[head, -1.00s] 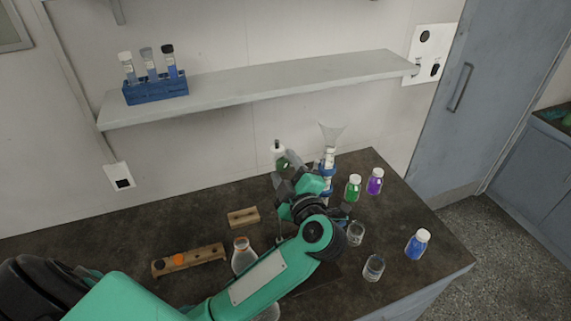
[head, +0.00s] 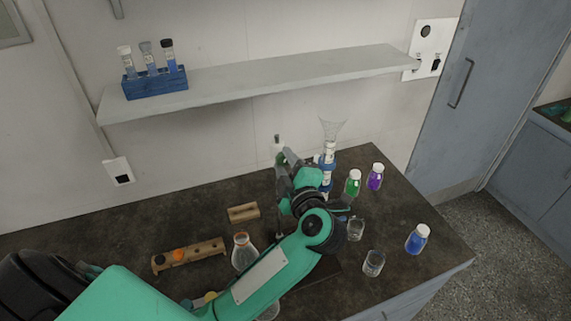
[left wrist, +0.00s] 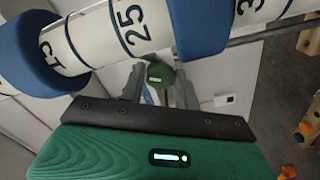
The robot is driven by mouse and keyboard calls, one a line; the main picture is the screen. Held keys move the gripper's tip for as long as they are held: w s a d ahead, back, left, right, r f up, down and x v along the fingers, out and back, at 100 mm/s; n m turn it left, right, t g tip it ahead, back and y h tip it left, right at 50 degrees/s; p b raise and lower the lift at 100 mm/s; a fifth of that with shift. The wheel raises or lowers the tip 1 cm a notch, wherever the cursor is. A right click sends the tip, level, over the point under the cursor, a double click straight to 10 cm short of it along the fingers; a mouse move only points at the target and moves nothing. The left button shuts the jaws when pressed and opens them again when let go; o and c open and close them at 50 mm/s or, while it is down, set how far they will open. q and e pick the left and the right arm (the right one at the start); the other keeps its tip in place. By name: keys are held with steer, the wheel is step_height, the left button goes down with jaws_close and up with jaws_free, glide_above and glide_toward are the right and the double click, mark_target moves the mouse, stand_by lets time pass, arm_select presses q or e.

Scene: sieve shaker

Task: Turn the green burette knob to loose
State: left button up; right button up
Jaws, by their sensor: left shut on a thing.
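The burette (head: 328,158), white with blue bands and a clear funnel on top, stands near the back of the bench in the head view. In the left wrist view, its numbered tube (left wrist: 110,38) crosses the top. The green burette knob (left wrist: 160,75) shows there as a small round piece between my fingers. My left gripper (head: 293,157) is just left of the burette and shut on the knob. The arm hides the knob and the lower burette in the head view. My right gripper is not in view.
A green bottle (head: 353,183), a purple bottle (head: 375,177), a blue bottle (head: 417,240) and glass beakers (head: 373,263) stand to the right. A flask (head: 243,252) and wooden racks (head: 188,256) are left of my arm. A shelf (head: 260,82) hangs above.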

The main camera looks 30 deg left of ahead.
arm_select(q)
steer(key=n+b, duration=0.1)
steer(key=n, duration=0.2)
steer(key=shift+f, duration=0.15)
steer(key=shift+n+b, duration=0.45)
steer(key=shift+n, duration=0.75)
steer(key=o, duration=1)
steer(key=shift+c, duration=0.2)
